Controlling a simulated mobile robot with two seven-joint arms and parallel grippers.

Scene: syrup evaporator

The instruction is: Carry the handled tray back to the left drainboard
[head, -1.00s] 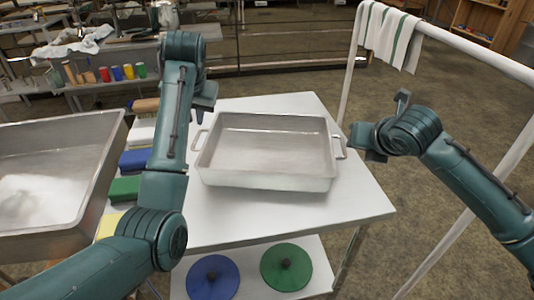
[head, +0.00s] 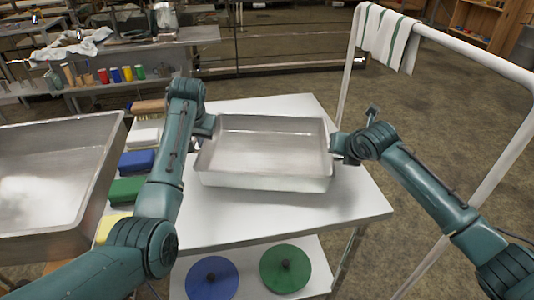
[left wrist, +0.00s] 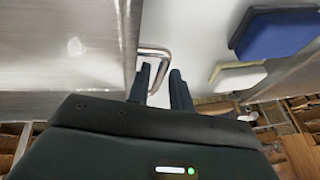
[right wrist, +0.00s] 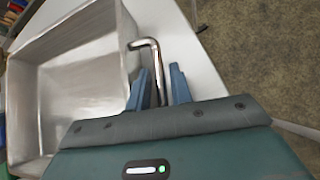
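The handled tray (head: 265,180) is a rectangular metal pan with a loop handle at each end. It sits level on the white table (head: 230,225). My left gripper (head: 205,128) is at its left end; in the left wrist view the open fingers (left wrist: 164,88) stand on both sides of the left handle (left wrist: 155,58). My right gripper (head: 338,145) is at its right end; in the right wrist view the open fingers (right wrist: 160,88) stand on both sides of the right handle (right wrist: 150,45). The left drainboard cannot be told for sure.
A large metal basin (head: 95,190) stands at the left. Blue (head: 137,161), green (head: 127,189) and other blocks lie between it and the tray. A white rail (head: 470,45) with a striped towel (head: 388,38) rises at the right. Two round discs lie on the shelf below.

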